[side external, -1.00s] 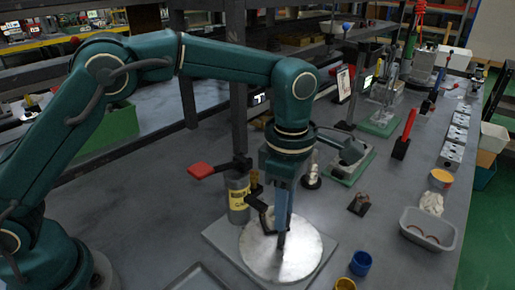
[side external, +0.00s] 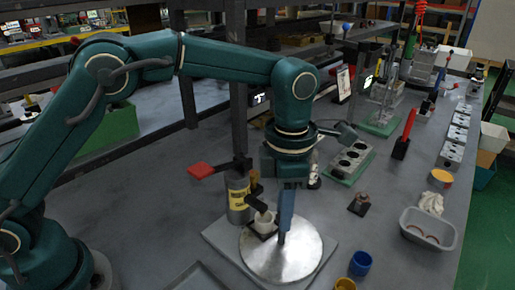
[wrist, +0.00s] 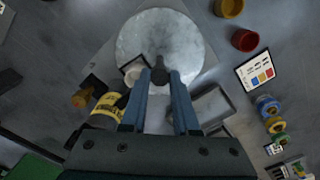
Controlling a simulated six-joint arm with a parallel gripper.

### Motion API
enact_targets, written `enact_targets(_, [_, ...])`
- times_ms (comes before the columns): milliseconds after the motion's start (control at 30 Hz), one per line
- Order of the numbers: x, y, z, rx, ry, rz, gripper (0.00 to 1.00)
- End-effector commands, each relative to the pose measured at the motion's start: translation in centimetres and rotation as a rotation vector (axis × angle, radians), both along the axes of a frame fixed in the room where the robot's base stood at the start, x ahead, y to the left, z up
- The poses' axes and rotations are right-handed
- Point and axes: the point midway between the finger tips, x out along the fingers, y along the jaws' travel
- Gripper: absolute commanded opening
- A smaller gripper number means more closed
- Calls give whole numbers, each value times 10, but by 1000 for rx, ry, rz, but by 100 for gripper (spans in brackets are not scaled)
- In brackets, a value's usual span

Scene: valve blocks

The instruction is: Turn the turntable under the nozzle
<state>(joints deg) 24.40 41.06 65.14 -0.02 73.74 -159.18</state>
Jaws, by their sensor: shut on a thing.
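The turntable is a round silver disc (side external: 300,256) on a square grey base; the disc also shows in the wrist view (wrist: 150,35). My gripper (side external: 282,238) points down over the disc. In the wrist view its fingers (wrist: 163,82) are shut on a dark upright peg (wrist: 159,68) at the disc's edge. A small white cup (side external: 265,224) stands on the disc, left of my fingers; the wrist view shows it too (wrist: 133,70). The dark nozzle (side external: 257,204) sits just above the cup, beside the yellow-labelled cylinder (side external: 238,198). Their exact alignment is hard to tell.
A red lever paddle (side external: 201,170) sticks out left of the cylinder. A blue cup (side external: 360,263) and a yellow cup (side external: 345,284) stand at the front right. A grey tray (side external: 198,277) lies at the front left. A grey bin (side external: 428,230) is further right.

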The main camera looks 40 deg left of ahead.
Motion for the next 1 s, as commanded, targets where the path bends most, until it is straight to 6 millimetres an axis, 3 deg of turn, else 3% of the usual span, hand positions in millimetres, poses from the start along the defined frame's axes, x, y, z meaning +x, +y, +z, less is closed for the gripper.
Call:
enact_targets(400, [0,2,2,5,-2,126,0])
enact_targets(1000, [0,2,1,5,-1,154,0])
